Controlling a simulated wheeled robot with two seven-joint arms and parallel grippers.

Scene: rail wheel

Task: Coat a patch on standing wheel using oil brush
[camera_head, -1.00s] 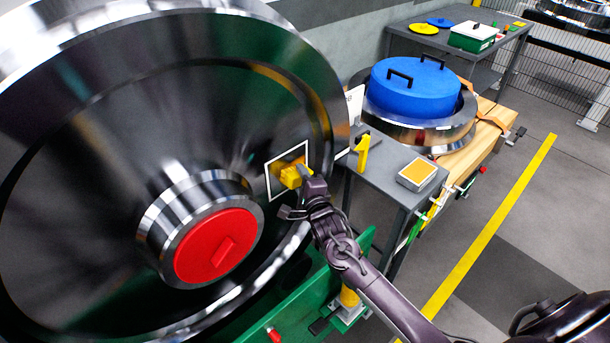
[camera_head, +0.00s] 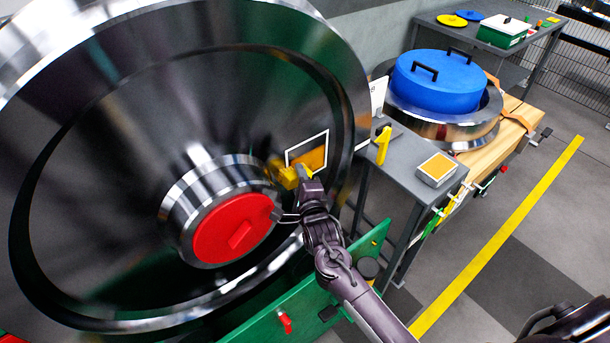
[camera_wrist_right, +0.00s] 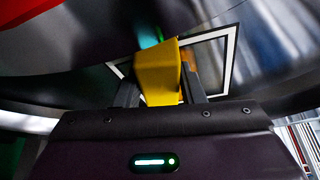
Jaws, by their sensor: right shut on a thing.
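The standing wheel (camera_head: 120,130) is a large shiny steel disc with a red hub cap (camera_head: 233,228). A white-outlined square patch (camera_head: 321,137) on its face shows an amber area inside. My right gripper (camera_head: 300,184) is shut on the yellow oil brush (camera_head: 287,176), at the patch's lower left. In the right wrist view the brush (camera_wrist_right: 158,78) sits between the two dark fingers (camera_wrist_right: 160,94), with the white outline (camera_wrist_right: 228,62) behind it. The brush's far end is hidden there, and I cannot tell whether it touches the wheel. My left gripper is out of view.
Right of the wheel, a grey side table (camera_head: 408,150) bears a yellow upright piece (camera_head: 383,146) and an amber-topped box (camera_head: 437,169). Behind it, a blue-lidded wheel (camera_head: 440,85) lies on wood. A green stand (camera_head: 270,308) is below the standing wheel. Open floor lies at right.

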